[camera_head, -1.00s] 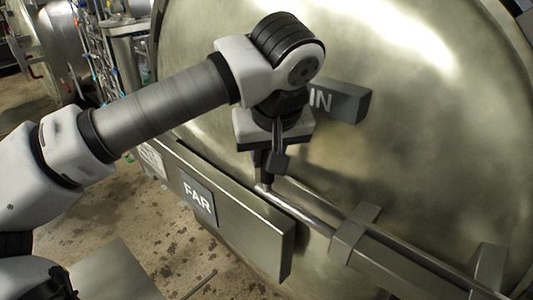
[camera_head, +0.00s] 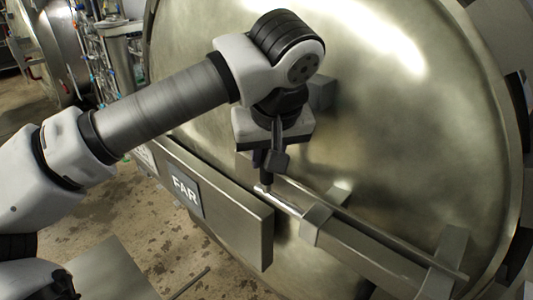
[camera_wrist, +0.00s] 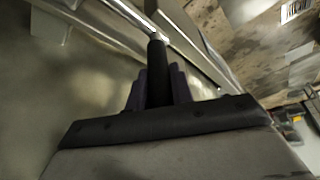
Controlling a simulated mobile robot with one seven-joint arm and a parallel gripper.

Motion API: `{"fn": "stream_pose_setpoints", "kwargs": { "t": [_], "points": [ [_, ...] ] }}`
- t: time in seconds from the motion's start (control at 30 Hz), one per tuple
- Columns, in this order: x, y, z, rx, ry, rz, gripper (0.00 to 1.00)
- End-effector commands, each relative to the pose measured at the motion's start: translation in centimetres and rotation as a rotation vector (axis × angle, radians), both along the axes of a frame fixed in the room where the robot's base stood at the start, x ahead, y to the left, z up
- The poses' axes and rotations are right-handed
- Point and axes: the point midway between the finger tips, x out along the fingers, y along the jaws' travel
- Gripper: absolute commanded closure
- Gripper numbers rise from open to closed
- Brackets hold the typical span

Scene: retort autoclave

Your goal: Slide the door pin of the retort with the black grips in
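The door pin (camera_head: 283,203) is a shiny metal rod lying along the front of the big round retort door (camera_head: 400,130). Its upright black grip (camera_head: 266,174) is at its left end. My gripper (camera_head: 268,160) is above that end, with its fingers around the black grip. In the wrist view the grip (camera_wrist: 157,75) stands between the two dark fingers of my gripper (camera_wrist: 157,88), which look closed on it. The rod runs right into a metal bracket (camera_head: 318,220), with a short gap between grip and bracket. A second bracket (camera_head: 445,255) stands further right.
A metal box with a "FAR" label (camera_head: 187,191) sticks out just left of and below the pin. A dark block (camera_head: 321,93) on the door is partly hidden behind my arm. Pipework and a second vessel (camera_head: 48,45) stand at the back left.

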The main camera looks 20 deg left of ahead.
Motion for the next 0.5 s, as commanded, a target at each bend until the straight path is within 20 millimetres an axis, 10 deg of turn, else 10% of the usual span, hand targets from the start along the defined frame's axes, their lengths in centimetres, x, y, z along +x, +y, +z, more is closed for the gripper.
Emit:
{"fn": "stream_pose_setpoints", "kwargs": {
  "t": [0.2, 0.5],
  "points": [
    [-0.1, -0.3, -0.18, -0.002, 0.006, -0.009, 0.56],
    [-0.13, -0.23, 0.21, -0.002, 0.003, -0.005, 0.56]
  ]
}}
